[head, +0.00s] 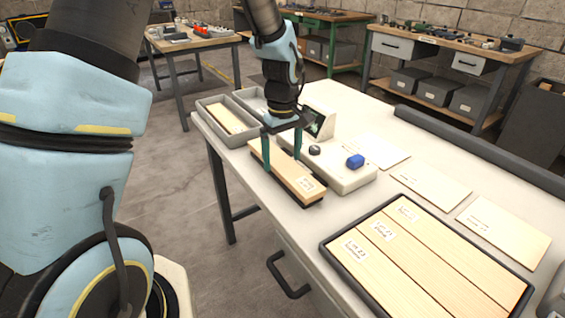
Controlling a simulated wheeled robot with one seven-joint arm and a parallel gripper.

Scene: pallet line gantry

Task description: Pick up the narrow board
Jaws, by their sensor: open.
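A short, narrow light-wood board (289,178) with a small white label lies along the left side of the white table (240,165), on a dark base. The label is too small to read. My gripper (281,163) points down over this board. Its teal fingers are apart, one at each long side of the board near its far half. I cannot tell whether they touch it. Another narrow board (229,118) lies in a grey bin at the table's far left corner. Several wider labelled boards (420,255) lie side by side in a dark tray (342,268) at front right.
A dark rail (480,150) edges the table's back. Workbenches stand behind.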

